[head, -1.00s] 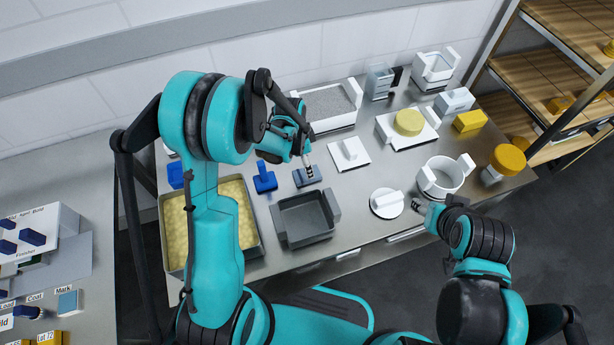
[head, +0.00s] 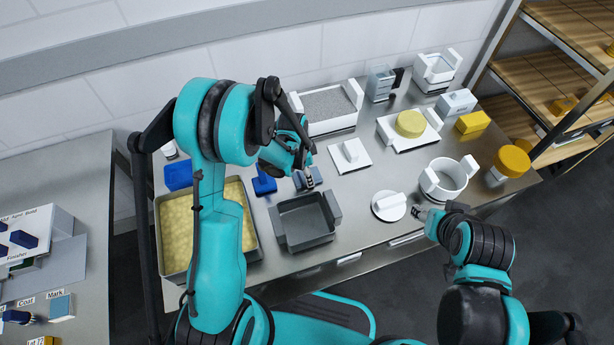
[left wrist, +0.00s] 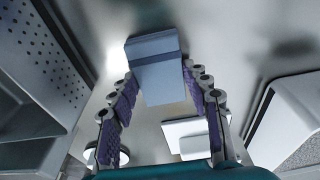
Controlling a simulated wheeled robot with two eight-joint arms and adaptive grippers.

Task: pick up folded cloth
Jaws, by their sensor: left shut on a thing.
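The folded cloth (head: 316,175) is a small blue-grey block at the middle of the steel table, behind the dark grey tray. My left gripper (head: 308,183) is over it and partly hides it in the head view. In the left wrist view the cloth (left wrist: 155,68) lies between the two purple-padded fingers of my left gripper (left wrist: 158,85), which are shut on it. I cannot tell whether it is clear of the table. My right gripper (head: 421,213) is beside the white pot, with nothing seen in it; its fingers are too small to read.
The dark grey tray (head: 306,238) stands just in front of the cloth. A blue handled tool (head: 264,184) is to its left, a white handled plate (head: 350,157) to its right. The white pot (head: 447,180) and a white round lid (head: 388,207) stand further right.

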